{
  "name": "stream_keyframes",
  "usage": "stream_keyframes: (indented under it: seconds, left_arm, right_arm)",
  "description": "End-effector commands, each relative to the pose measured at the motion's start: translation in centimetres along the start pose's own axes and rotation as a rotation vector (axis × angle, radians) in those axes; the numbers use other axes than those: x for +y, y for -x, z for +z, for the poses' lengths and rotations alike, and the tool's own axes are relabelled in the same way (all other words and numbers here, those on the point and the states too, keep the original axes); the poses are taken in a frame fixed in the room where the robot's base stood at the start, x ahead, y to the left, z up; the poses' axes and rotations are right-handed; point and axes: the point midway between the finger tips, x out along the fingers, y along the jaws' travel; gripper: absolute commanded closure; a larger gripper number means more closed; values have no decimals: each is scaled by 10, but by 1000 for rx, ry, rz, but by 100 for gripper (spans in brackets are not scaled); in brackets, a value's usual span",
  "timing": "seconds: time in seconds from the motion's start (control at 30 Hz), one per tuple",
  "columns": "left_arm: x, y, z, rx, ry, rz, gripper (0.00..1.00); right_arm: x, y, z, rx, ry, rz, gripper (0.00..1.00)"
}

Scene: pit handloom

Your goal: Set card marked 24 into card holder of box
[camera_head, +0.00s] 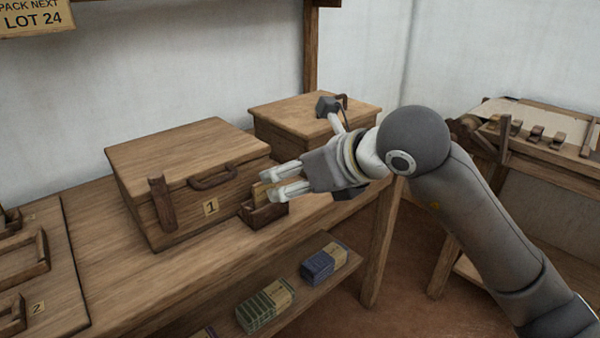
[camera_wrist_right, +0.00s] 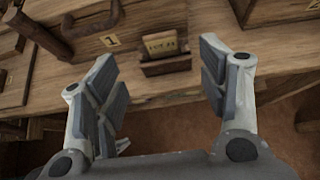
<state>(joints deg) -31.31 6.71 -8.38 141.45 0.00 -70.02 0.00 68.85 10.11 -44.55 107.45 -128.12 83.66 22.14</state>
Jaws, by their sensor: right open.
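The card (camera_wrist_right: 162,43), marked LOT 24, stands upright in the small dark wooden card holder (camera_wrist_right: 166,66) in the right wrist view. In the head view the holder (camera_head: 263,213) is at the front right corner of the wooden box labelled 1 (camera_head: 190,160). A strip of the card (camera_head: 258,190) shows there behind my fingers. My right gripper (camera_head: 277,183) is open, its fingers over and in front of the holder. In the wrist view its fingers (camera_wrist_right: 168,82) are wide apart, with nothing between them touching. My left gripper is not in view.
A second wooden box (camera_head: 310,118) stands behind and to the right of box 1. A shelf below (camera_head: 300,295) holds striped cloth bundles. A sign (camera_head: 35,17) reading LOT 24 hangs at top left. The bench front is clear.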

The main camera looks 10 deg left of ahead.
Motion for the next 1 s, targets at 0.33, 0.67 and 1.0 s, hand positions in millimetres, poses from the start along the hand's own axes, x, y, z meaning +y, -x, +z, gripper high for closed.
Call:
stream_keyframes:
  seconds: [0.33,0.67,1.0]
  left_arm:
    - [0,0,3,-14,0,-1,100]
    - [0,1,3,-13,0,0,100]
    - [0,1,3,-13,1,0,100]
  right_arm:
    - [4,4,-2,-7,-6,24,33]
    - [108,35,6,-340,-321,672,33]
    - [26,138,15,-946,-1170,1126,33]
